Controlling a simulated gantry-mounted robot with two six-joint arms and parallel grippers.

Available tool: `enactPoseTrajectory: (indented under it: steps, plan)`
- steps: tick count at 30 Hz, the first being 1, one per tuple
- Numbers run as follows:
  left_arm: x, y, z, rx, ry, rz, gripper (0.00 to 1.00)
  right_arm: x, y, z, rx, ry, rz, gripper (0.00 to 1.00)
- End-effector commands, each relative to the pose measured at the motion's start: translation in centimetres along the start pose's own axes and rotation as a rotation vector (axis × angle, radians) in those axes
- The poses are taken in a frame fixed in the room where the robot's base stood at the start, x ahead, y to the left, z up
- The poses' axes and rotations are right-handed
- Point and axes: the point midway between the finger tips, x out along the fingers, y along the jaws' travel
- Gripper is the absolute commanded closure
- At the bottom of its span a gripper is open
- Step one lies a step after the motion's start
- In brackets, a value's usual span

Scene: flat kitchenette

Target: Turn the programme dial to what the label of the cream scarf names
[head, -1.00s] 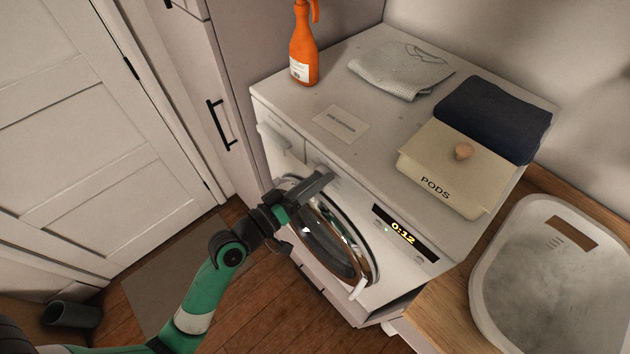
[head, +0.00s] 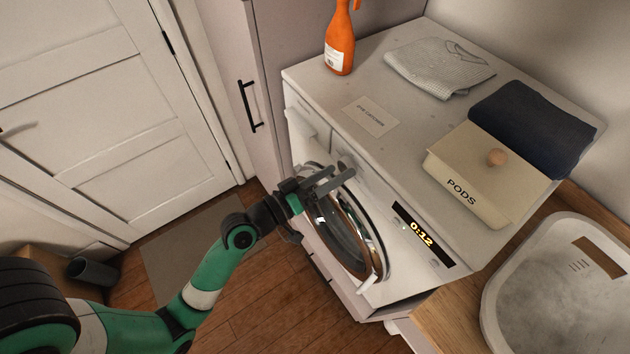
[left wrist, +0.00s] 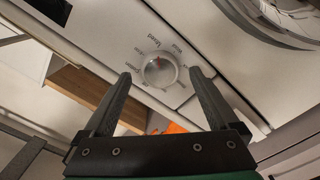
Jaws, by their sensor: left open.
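The programme dial (left wrist: 159,70) is a round, clear-rimmed knob on the white washer front in the left wrist view. Its red mark points towards the word that looks like "Mixed"; other words around it are hard to read. My left gripper (head: 343,174) is open in front of the washer's upper front. In the left wrist view its two fingers (left wrist: 160,74) appear on either side of the dial; contact cannot be told. A folded pale knit cloth (head: 440,67), possibly the cream scarf, lies on the washer top. A white card (head: 371,116) there has unreadable print. My right gripper is out of view.
An orange spray bottle (head: 340,45), a cream PODS box (head: 482,175) and folded navy cloth (head: 532,128) stand on the washer top. The display (head: 423,236) reads 0:12. The round door (head: 343,235) is below my gripper. A sink (head: 560,285) is at right.

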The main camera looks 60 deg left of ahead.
Motion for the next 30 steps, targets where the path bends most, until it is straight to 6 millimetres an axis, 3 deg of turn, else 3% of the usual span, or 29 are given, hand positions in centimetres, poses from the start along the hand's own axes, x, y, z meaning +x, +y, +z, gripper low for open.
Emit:
enactPoseTrajectory:
  steps: [9, 13, 18, 30]
  plan:
    - [-7.4, -0.3, 0.2, -0.002, 0.003, -0.006, 0.06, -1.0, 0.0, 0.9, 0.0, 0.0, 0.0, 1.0]
    - [-9.4, -0.3, 0.1, -0.001, 0.002, -0.006, 0.06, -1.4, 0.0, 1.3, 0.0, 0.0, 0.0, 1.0]
    - [-10.3, 0.0, 0.0, 0.001, 0.0, 0.0, 0.06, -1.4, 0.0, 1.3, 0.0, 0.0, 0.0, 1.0]
    - [-10.3, 0.0, 0.0, 0.0, 0.0, 0.0, 0.06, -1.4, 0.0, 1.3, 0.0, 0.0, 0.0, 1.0]
